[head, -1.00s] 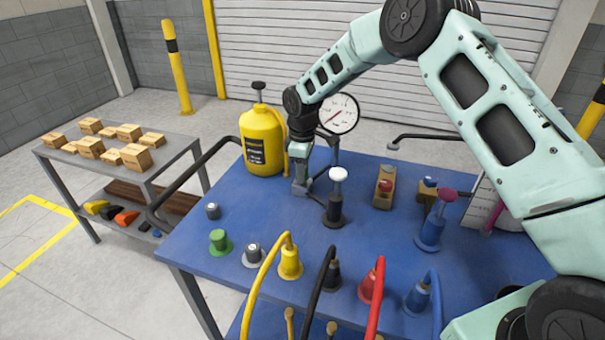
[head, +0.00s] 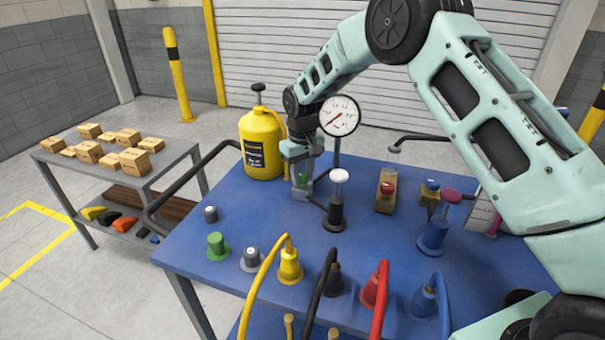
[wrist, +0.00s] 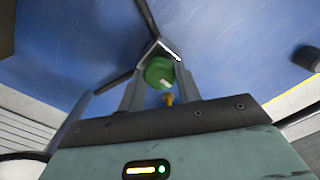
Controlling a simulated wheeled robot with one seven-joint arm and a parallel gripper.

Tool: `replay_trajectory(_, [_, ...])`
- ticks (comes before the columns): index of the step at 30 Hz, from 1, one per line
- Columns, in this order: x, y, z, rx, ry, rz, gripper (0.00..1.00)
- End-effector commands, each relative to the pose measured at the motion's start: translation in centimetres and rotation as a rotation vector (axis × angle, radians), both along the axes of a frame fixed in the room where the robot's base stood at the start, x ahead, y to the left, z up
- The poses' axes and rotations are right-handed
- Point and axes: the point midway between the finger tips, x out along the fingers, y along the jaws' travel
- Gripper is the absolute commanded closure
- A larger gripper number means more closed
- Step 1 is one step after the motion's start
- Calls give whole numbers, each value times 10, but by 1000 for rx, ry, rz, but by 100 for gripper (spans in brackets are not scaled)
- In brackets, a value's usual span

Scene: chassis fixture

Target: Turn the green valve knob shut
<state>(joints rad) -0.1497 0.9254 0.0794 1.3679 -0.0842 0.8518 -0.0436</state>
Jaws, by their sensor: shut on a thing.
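The green valve knob (wrist: 158,72) sits between my fingers in the wrist view. It is round, with a small white mark, and a brass-coloured piece (wrist: 168,99) shows beside it. My gripper (head: 302,190) is shut on the knob, at the back of the blue table, right of the yellow bottle. In the head view the fingers mostly hide the knob, and only a bit of green shows. How far the knob is turned cannot be told. A separate green capped fitting (head: 217,244) stands at the table's front left.
The yellow bottle (head: 262,145) stands close left of my gripper. A round gauge (head: 339,116) and a white-topped black post (head: 337,205) are close on the right. Coloured plugs with hoses line the front. Clear blue tabletop (head: 255,210) lies in front of my gripper.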

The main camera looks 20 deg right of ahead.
Motion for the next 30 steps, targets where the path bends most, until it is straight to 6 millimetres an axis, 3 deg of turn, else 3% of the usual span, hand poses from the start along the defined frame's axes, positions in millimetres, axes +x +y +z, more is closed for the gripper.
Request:
replay_trajectory(18, [1,0,1,0,-3,-45,89])
replay_trajectory(19, [1,0,1,0,-3,-45,64])
replay_trajectory(21, [1,0,1,0,-3,-44,45])
replay_trajectory(30, [0,0,1,0,-1,-43,45])
